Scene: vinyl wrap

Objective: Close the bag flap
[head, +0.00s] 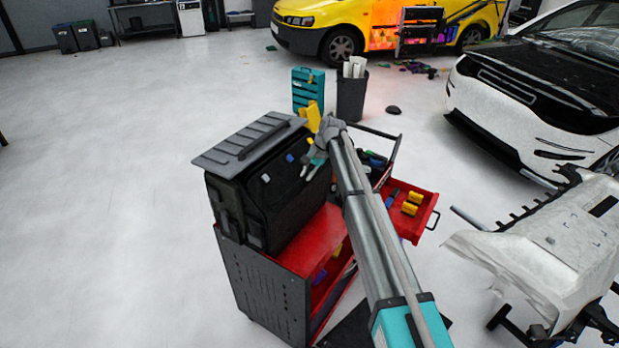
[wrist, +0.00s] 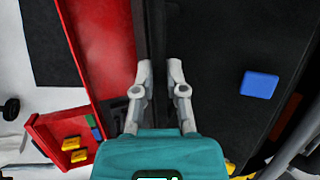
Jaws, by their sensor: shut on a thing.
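A black bag (head: 228,205) stands on the red tool cart, with a grey ribbed panel (head: 238,143) lying tilted across its top. The bag's near right side is a dark panel bearing small blue pieces; the wrist view shows one blue block (wrist: 260,84) on the black surface. My gripper (head: 313,165) is at the right edge of the bag, below the grey panel's right end. In the wrist view its two pale fingers (wrist: 161,72) stand either side of a thin black edge, the bag flap (wrist: 157,35), and are shut on it. Where the flap joins the bag is hidden.
The red tool cart (head: 308,244) has an open drawer (head: 418,222) with yellow and blue items on its right. A teal case (head: 307,88) and dark bin (head: 350,98) stand behind. A white car (head: 520,105) is at right. The floor at left is clear.

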